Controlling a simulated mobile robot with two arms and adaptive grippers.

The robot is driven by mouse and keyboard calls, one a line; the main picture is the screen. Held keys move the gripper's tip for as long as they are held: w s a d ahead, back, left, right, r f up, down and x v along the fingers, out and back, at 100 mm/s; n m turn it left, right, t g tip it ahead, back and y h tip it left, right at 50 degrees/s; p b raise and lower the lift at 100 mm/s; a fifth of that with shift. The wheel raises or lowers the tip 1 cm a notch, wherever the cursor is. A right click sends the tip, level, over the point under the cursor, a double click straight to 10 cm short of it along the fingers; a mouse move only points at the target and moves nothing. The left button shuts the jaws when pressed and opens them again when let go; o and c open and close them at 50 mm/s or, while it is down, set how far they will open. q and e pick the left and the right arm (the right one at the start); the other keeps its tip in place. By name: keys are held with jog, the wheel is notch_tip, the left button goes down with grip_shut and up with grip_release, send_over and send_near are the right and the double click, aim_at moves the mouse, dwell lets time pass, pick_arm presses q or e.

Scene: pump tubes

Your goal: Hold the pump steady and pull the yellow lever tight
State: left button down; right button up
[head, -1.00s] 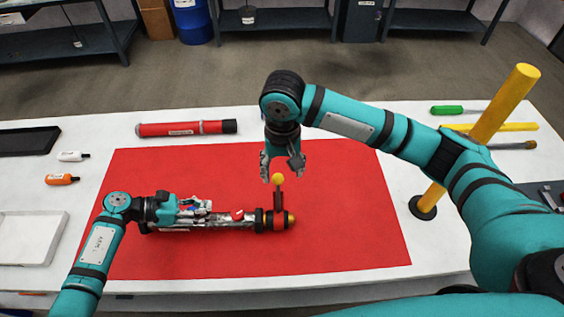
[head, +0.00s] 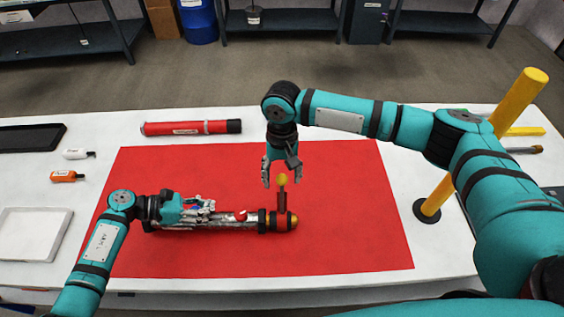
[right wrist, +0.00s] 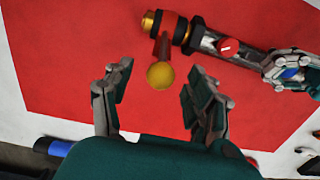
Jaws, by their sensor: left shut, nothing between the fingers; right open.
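The pump (head: 228,223) lies on the red mat (head: 340,245), with a silver tube and a dark and red collar at its right end. The lever (head: 282,198) stands up from that collar, with a yellow ball tip. My left gripper (head: 212,208) is shut at the left part of the pump, with nothing seen between its fingers; whether it touches the pump cannot be told. My right gripper (head: 284,182) points down above the collar, open. In the right wrist view the yellow ball (right wrist: 160,75) shows between the spread fingers, apart from both.
A red cylinder (head: 190,128) lies behind the mat. A yellow post (head: 436,197) on a black base stands to the right. White and orange bottles (head: 66,176), a black tray (head: 30,138) and a white tray (head: 33,255) are at the left. The mat's right side is clear.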

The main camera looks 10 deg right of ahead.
jog(key=shift+s+f, duration=0.1)
jog(key=shift+f, duration=1.05)
grip_shut()
